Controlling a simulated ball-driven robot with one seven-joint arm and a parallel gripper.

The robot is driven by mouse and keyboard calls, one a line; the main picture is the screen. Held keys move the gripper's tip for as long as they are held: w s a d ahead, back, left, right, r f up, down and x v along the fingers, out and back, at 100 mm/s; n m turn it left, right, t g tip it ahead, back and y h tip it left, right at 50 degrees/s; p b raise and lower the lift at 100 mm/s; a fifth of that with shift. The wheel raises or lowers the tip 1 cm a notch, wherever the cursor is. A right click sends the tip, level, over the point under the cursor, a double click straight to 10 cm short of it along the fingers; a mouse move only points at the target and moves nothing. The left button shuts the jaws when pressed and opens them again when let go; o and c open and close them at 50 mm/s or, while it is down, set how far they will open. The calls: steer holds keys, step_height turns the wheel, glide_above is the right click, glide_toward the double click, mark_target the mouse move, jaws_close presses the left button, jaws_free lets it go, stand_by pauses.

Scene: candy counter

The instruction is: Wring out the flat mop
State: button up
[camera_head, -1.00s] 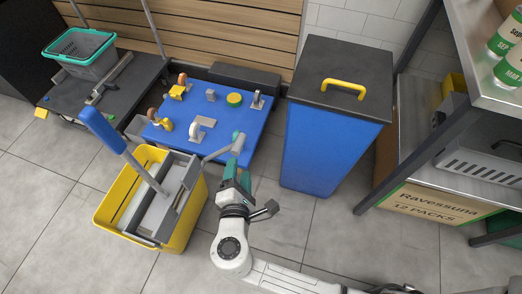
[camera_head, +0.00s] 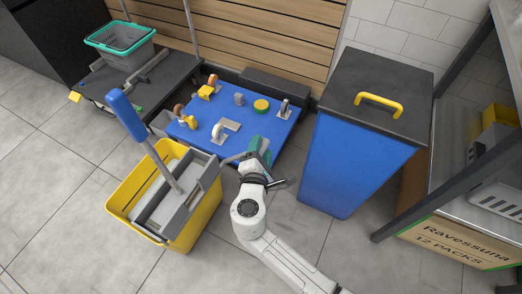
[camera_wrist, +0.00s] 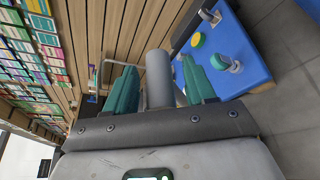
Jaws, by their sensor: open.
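A yellow bucket (camera_head: 189,230) with a grey wringer (camera_head: 199,196) stands on the floor at left of centre in the head view. A grey rod with a blue grip (camera_head: 127,115) slants up and left from inside the wringer. I cannot tell whether this is the mop's handle; a mop head is not clear. A grey bar reaches from the wringer's right side toward my gripper (camera_head: 262,150). In the wrist view, my gripper (camera_wrist: 160,75) is open, its teal fingers on either side of a grey cylinder (camera_wrist: 159,70). I cannot tell whether they touch it.
Behind the bucket is a blue panel (camera_head: 245,142) with several latches and knobs. A tall blue bin (camera_head: 346,165) with a black lid stands to the right. A dark cart (camera_head: 178,82) with a grey basket (camera_head: 121,38) is at left. A metal shelf (camera_head: 450,210) bounds the right side. Floor is clear in front of the bucket.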

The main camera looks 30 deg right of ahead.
steer(key=shift+c, duration=0.3)
jaws_close()
stand_by(0.4)
